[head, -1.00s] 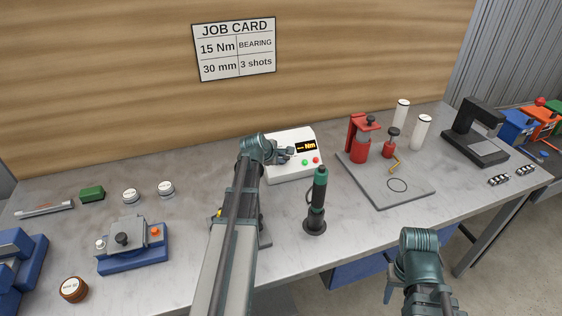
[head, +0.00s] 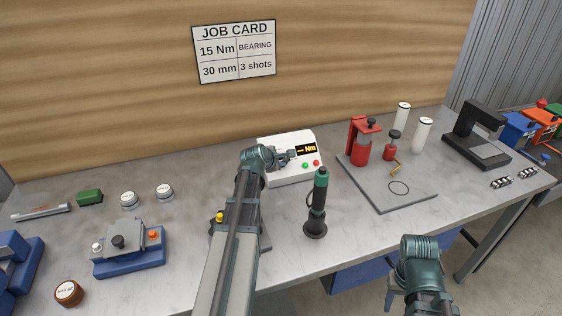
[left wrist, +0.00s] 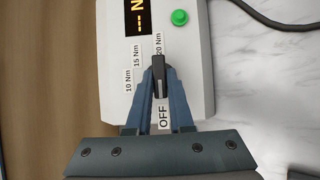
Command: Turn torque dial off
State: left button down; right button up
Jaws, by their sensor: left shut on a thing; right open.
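The white torque controller (head: 290,175) stands at the back of the bench, with a lit display (head: 306,148) reading dashes and "Nm". My left gripper (head: 287,155) is at its left part. In the left wrist view, my left gripper (left wrist: 158,85) is shut on the black torque dial (left wrist: 158,64), one finger on each side. The dial lies lengthwise between the "20 Nm" label (left wrist: 158,44) and the "OFF" label (left wrist: 164,117); I cannot tell which end is the pointer. My right gripper (head: 393,293) is low at the front, off the bench, open and empty.
A black and green screwdriver (head: 318,200) stands upright right of my left arm. A red press (head: 360,142) sits on a grey plate (head: 400,203). A blue-based fixture (head: 128,262) is at the left. A green button (left wrist: 180,17) is close to the dial.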

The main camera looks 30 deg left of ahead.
pick_arm(q)
jog(key=c, duration=0.8)
grip_release()
jog(key=shift+s+r, duration=0.1)
jog(key=shift+s, duration=0.05)
jog(key=p+v, duration=0.8)
jog(key=v, duration=0.5)
jog(key=shift+s+r+p, duration=0.2)
jog(key=shift+p, duration=0.1)
jog(key=shift+d, duration=0.1)
